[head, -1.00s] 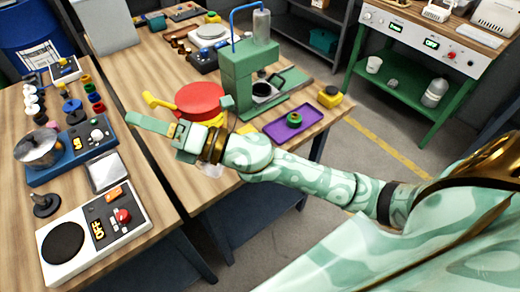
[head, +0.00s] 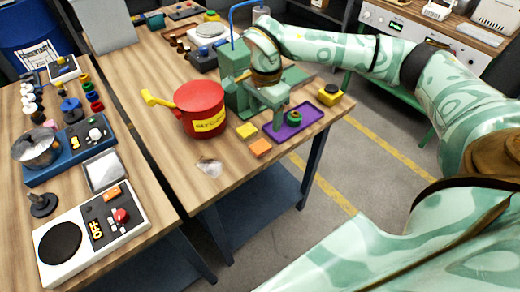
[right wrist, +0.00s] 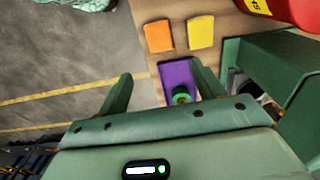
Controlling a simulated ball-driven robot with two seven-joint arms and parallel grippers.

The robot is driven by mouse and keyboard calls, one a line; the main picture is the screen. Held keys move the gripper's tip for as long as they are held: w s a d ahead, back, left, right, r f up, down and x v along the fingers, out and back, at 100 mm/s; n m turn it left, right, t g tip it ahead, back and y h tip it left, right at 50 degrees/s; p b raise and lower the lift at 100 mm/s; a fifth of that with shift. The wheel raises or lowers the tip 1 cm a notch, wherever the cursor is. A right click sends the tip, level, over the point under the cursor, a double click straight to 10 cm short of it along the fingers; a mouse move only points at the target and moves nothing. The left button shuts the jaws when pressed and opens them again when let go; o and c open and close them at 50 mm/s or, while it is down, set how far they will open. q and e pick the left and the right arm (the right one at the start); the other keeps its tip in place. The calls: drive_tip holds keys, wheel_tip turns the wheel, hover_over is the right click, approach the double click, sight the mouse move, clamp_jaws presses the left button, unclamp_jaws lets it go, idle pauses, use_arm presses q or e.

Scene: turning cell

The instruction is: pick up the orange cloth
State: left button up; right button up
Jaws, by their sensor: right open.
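The orange cloth (head: 260,147) is a small flat folded square near the front edge of the wooden table, in front of the yellow cloth (head: 247,130). In the right wrist view the orange cloth (right wrist: 158,35) lies beyond my fingertips, left of the yellow cloth (right wrist: 200,32). My right gripper (head: 275,115) points down above the table by the purple tray, a little behind the orange cloth. In the right wrist view its two fingers (right wrist: 163,85) are spread with nothing held between them. My left gripper is not in view.
The purple tray (head: 303,118) with a green ring lies right of the cloths. A red pot (head: 201,106) stands left, and a green press (head: 238,80) behind. A clear crumpled item (head: 209,167) lies near the front edge. Bare wood lies around the orange cloth.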

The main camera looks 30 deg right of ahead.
sight(264, 144)
wheel_tip(264, 144, down, 11)
drive_tip(key=shift+w+f+b, duration=0.1)
drive_tip(key=shift+b, duration=1)
drive_tip(key=c, duration=1.1)
